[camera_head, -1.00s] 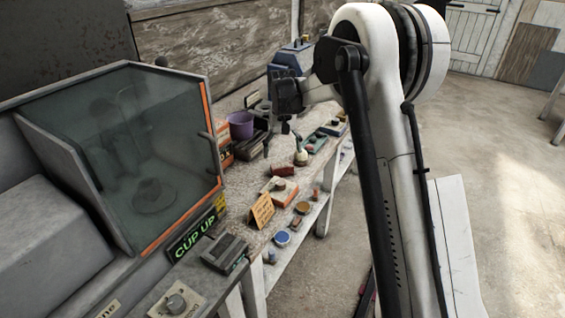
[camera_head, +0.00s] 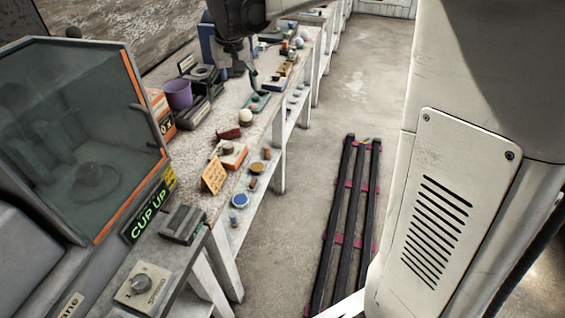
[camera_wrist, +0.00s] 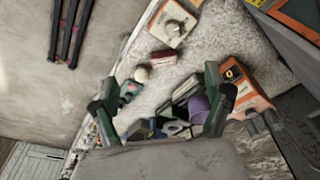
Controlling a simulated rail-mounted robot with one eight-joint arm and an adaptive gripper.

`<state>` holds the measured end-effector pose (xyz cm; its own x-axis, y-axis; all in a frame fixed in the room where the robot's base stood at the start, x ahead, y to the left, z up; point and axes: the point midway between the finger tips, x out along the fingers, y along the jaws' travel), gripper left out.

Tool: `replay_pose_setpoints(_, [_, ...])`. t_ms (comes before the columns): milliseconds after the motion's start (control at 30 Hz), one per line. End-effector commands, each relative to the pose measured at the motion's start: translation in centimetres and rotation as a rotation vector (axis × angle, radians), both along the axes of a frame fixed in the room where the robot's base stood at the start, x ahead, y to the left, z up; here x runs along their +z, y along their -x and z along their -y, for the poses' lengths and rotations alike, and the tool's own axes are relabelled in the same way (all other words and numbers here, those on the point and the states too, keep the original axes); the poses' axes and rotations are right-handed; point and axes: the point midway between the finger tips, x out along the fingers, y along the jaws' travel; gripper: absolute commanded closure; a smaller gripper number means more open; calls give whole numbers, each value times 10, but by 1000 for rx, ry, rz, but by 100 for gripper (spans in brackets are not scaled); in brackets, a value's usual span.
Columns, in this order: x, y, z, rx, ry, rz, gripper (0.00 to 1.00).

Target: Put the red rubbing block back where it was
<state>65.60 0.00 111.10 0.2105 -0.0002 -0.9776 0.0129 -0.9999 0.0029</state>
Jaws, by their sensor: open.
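The red rubbing block (camera_head: 228,133) lies on the speckled bench, just behind an orange-based block (camera_head: 235,160) with a pale top. It also shows in the wrist view (camera_wrist: 163,57), above the middle of the picture, beside a pale sphere (camera_wrist: 142,74). My gripper (camera_head: 238,78) is over the bench farther back, with the red block nearer the head camera. In the wrist view its green-and-black fingers (camera_wrist: 162,84) are wide apart with nothing between them held. The red block is apart from both fingers.
A purple cup (camera_head: 178,94) and an orange box (camera_head: 158,108) stand left of the gripper. The floor to the right is open around dark rails.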

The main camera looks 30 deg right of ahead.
Motion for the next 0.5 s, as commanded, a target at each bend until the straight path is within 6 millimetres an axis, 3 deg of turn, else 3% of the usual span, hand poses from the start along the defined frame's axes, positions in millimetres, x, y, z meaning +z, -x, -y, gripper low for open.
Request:
replay_pose_setpoints(200, [23,65,0,-3,-1,82,18])
replay_pose_setpoints(500, [31,150,0,-6,-2,195,18])
